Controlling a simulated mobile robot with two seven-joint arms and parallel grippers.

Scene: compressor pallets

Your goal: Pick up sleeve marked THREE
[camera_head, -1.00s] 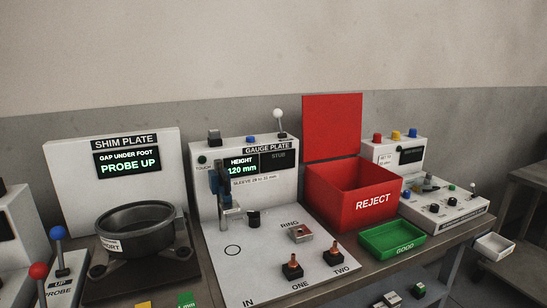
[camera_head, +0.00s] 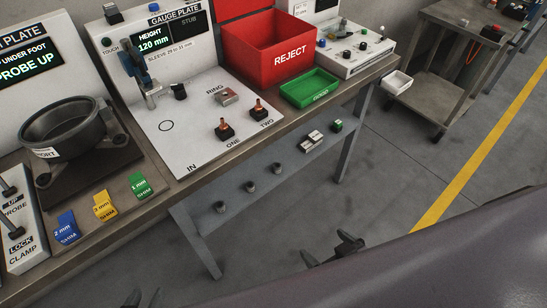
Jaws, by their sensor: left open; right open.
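Three small grey cylindrical parts that look like sleeves stand in a row on the lower grey shelf under the bench: a near one (camera_head: 221,207), a middle one (camera_head: 250,187) and a far one (camera_head: 276,168). I can read no marking on them, so I cannot tell which is THREE. My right gripper (camera_head: 338,252) is open and empty, to the right of the shelf and apart from the sleeves. My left gripper (camera_head: 143,299) is open at the bottom edge, mostly cut off, left of and apart from the sleeves.
The gauge plate (camera_head: 190,140) holds two dark posts at ONE and TWO. A red REJECT bin (camera_head: 262,64) and green GOOD tray (camera_head: 310,94) stand right of it. Blue, yellow and green shims line the bench front. A bench leg (camera_head: 352,135) stands right of the shelf. A cart (camera_head: 440,80) is beyond.

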